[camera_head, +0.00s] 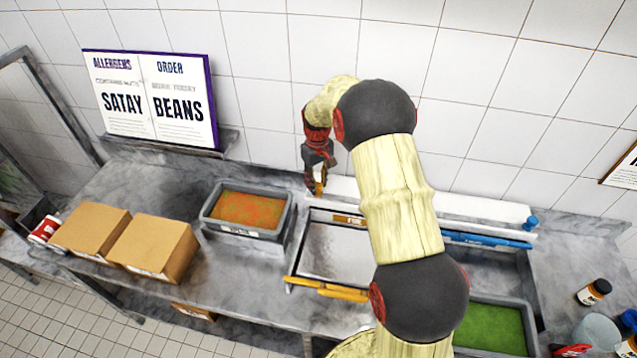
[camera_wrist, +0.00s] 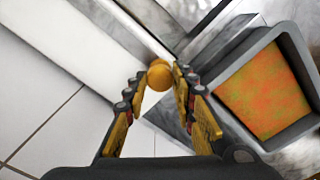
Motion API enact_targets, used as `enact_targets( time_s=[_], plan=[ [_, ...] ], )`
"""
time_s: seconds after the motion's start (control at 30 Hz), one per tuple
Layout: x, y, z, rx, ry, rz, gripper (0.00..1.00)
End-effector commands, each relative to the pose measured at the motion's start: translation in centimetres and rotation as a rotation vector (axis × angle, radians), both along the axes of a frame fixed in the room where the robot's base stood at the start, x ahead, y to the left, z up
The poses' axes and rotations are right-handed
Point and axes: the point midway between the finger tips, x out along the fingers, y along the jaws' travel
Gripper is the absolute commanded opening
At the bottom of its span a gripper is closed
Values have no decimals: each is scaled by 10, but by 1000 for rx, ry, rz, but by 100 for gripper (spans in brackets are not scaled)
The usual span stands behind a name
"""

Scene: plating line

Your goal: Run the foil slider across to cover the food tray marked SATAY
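A silver foil sheet (camera_head: 335,250) with a yellow front bar (camera_head: 328,289) lies in the middle of the counter, beside an uncovered grey tray of orange food (camera_head: 247,208). This tray's front label is too small to read. My gripper (camera_head: 319,182) is at the white back rail, left of my arm. In the wrist view, a round yellow knob (camera_wrist: 160,75) lies between the fingertips, which are apart; contact is not clear. The orange-food tray (camera_wrist: 265,92) is at the right there. A tray of green food (camera_head: 492,328) is partly behind my arm.
A wall sign (camera_head: 153,98) reads ALLERGENS SATAY and ORDER BEANS. A blue bar (camera_head: 485,240) and blue knob (camera_head: 531,223) are right of my arm. Two cardboard boxes (camera_head: 153,247) stand left. The tiled wall is close behind my gripper.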

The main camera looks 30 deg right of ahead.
Motion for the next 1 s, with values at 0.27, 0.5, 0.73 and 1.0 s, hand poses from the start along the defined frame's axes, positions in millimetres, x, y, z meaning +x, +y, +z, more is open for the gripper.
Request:
enact_targets(
  time_s=[0.27,0.5,0.73,1.0],
  plan=[
    [0,0,0,0,0,0,42],
    [0,0,0,0,0,0,45],
    [1,0,10,-1,-3,0,45],
    [1,0,60,-2,-4,0,45]
  ],
)
